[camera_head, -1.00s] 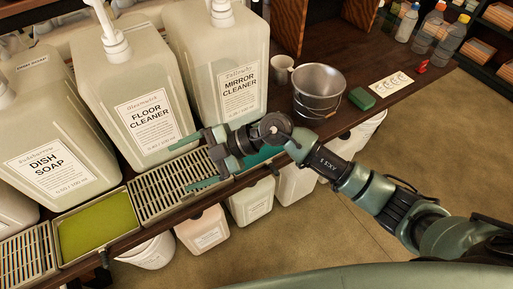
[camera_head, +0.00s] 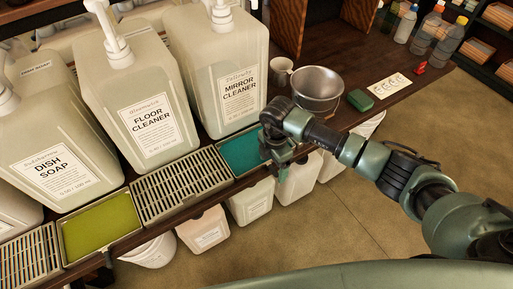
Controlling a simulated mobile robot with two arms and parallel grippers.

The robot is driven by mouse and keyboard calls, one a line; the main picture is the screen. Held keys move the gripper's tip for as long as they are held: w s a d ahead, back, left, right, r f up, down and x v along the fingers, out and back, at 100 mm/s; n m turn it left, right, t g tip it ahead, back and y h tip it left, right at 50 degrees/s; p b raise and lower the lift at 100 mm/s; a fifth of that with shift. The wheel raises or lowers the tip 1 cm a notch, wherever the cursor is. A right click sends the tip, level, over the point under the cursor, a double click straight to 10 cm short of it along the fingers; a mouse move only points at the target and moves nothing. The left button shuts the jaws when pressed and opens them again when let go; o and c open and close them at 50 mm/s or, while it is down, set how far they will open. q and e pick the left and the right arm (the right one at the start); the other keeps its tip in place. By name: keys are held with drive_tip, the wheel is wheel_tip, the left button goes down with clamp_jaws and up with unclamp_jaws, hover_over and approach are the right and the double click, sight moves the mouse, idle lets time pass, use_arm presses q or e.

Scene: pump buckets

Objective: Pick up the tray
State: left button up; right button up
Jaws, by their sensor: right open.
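Several trays sit in a row along the counter's front edge. A teal-bottomed tray (camera_head: 238,151) lies in front of the mirror cleaner jug. Left of it are a slatted metal tray (camera_head: 180,187) and a tray with a yellow-green bottom (camera_head: 100,229). Another slatted tray (camera_head: 28,257) is at the far left. My right gripper (camera_head: 280,160) is open at the right end of the teal tray, pointing down. Its fingers are partly hidden by its own wrist, and I cannot tell whether they touch the tray. My left gripper is not in view.
Large jugs of dish soap (camera_head: 50,160), floor cleaner (camera_head: 140,100) and mirror cleaner (camera_head: 228,75) stand right behind the trays. A metal bucket (camera_head: 318,90), a mug (camera_head: 281,70) and a green block (camera_head: 360,100) are further right. White containers (camera_head: 250,203) stand below the counter edge.

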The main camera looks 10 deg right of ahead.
drive_tip(key=shift+f, duration=0.5)
drive_tip(key=c, duration=1.6)
drive_tip(key=shift+r, duration=0.1)
drive_tip(key=shift+c, duration=0.2)
